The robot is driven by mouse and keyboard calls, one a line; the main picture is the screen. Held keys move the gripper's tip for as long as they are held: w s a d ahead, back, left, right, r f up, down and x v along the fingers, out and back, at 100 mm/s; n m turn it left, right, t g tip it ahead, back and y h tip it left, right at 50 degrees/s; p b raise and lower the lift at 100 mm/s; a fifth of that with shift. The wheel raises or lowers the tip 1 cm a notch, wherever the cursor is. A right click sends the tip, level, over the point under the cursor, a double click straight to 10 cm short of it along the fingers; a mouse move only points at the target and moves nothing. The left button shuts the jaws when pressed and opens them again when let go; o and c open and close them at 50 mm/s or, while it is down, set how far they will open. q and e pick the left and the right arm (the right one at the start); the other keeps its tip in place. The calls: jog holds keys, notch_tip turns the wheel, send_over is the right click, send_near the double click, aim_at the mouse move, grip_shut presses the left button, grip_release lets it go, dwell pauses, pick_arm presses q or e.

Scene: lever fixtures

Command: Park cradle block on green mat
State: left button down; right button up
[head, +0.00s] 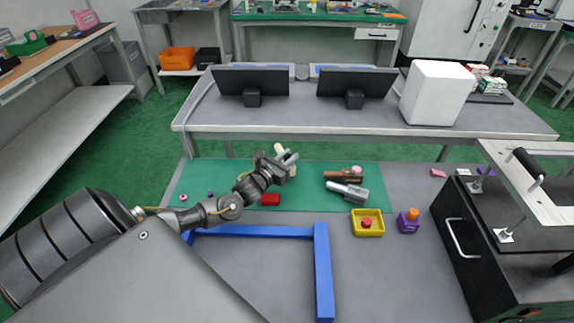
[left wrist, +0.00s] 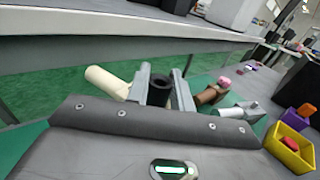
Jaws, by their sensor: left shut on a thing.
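My left gripper (head: 289,159) is over the green mat (head: 312,199) and shut on a cream piece. This cream piece (head: 280,148) has a rounded end that sticks out past the fingers; its lower part is mostly hidden. In the left wrist view the fingers (left wrist: 162,90) close around a dark ring-like part, with the cream bar (left wrist: 106,83) out to the left. A brown piece (head: 340,176) with a pink knob and a grey block (head: 356,193) with a pale cylinder lie on the mat to the right. I cannot tell which piece is the cradle block. My right gripper is not in view.
A blue frame (head: 322,270) stands in front. A yellow tray (head: 367,230) holds a red piece, beside a purple block (head: 408,224) with an orange top. A black cabinet (head: 470,250) is at right.

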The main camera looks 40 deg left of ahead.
pick_arm(q)
jog(key=shift+a+f, duration=0.25)
jog(key=shift+f, duration=0.05)
notch_tip(320, 180, down, 3)
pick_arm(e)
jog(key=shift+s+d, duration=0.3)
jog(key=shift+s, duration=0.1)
pick_arm(q)
jog(key=shift+f, duration=0.1)
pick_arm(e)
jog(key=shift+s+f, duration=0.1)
pick_arm(q)
jog(key=c, duration=1.7)
grip_release()
jog(key=shift+f, duration=0.1)
jog(key=o, duration=0.5)
jog(key=shift+c, duration=0.2)
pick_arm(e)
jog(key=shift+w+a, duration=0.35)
pick_arm(q)
jog(key=shift+r, duration=0.2)
